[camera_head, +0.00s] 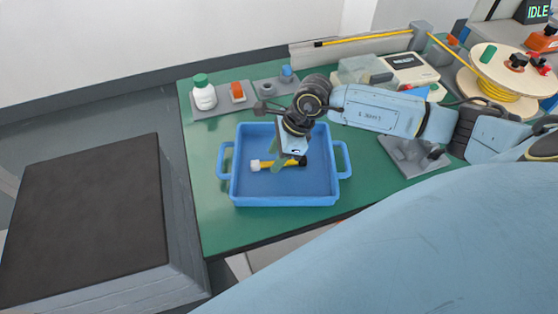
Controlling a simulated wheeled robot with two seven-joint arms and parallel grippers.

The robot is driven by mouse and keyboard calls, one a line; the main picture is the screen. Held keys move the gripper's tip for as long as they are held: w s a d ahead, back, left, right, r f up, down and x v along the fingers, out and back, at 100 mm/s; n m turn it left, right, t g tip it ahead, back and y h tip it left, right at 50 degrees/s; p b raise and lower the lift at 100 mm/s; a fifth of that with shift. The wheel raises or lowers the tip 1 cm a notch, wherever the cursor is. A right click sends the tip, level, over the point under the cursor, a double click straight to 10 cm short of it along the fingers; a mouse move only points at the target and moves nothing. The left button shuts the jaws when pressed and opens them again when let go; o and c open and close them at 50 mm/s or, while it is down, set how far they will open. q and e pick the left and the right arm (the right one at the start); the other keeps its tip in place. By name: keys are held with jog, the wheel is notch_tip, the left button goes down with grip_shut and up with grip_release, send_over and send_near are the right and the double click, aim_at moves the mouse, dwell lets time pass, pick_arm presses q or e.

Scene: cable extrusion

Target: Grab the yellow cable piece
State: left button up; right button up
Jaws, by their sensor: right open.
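The yellow cable piece (268,165) lies in the blue tray (240,190) on the green table. It has a pale end at its left and a dark end at its right. My right gripper (287,166) reaches down over the tray and is open, with its fingers at the cable piece. The gripper hides part of the piece. I cannot tell whether the fingers touch it. My left gripper is not in view.
A cable spool (495,75) stands at the far right. A white device (408,68) stands at the back. The green table (220,225) is clear in front of the tray.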

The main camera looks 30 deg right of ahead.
jog(key=shift+x, duration=0.8)
jog(key=shift+f, duration=0.15)
grip_shut()
